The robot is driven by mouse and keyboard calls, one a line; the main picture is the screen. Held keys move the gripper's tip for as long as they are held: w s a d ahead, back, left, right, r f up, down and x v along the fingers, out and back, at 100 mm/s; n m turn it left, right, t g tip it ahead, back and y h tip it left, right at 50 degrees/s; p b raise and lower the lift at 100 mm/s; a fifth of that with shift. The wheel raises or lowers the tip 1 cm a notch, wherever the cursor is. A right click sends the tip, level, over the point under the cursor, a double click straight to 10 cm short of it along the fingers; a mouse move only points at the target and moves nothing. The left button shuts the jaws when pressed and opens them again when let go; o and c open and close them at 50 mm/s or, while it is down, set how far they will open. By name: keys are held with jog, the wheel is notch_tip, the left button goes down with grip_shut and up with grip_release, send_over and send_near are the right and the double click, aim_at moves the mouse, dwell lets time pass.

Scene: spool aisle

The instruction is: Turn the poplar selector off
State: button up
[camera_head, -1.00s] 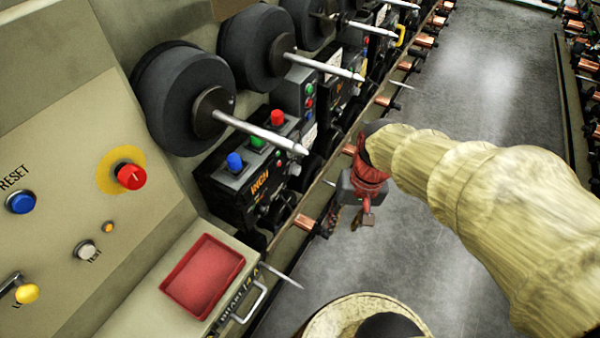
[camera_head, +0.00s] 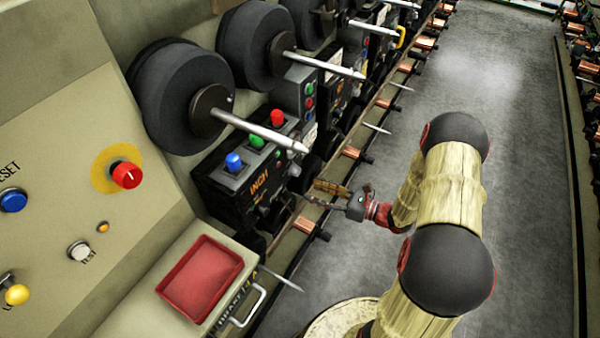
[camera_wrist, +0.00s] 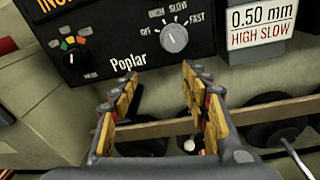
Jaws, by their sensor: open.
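The poplar selector (camera_wrist: 174,38) is a round grey knob on a black panel above the printed word "Poplar" in the wrist view. Labels including OFF, SLOW and FAST curve around it; its exact setting is hard to read. My gripper (camera_wrist: 158,82) is open and empty, its two yellow-padded fingers pointing at the panel, just below the knob and apart from it. In the head view my gripper (camera_head: 322,194) is at the right of the black machine box (camera_head: 250,182) marked INCH. The knob cannot be made out in the head view.
A smaller knob (camera_wrist: 74,52) with coloured marks sits left of the selector. A white "0.50 mm HIGH SLOW" label (camera_wrist: 262,24) is at its right. Metal spindles (camera_head: 262,132) and a rail with copper bobbins (camera_head: 310,228) lie near the arm. The aisle floor (camera_head: 500,110) is clear.

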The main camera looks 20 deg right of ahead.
aim_at(299, 172)
jog(key=shift+m+t, duration=0.8)
jog(key=shift+w+a+r+b, duration=0.4)
jog(key=shift+w+a, duration=0.1)
jog(key=shift+w, duration=0.85)
jog(key=shift+w+a+r+b, duration=0.35)
jog(key=shift+w+a+r, duration=0.1)
jog(key=shift+w, duration=0.85)
jog(key=shift+w+a+r+b, duration=0.4)
jog(key=shift+w+a, duration=0.1)
jog(key=shift+w, duration=0.85)
jog(key=shift+c, duration=0.2)
jog(key=c, duration=1.1)
jog(key=n, duration=0.3)
jog(key=shift+n+b, duration=0.55)
jog(key=shift+n, duration=1.35)
jog(key=o, duration=1.1)
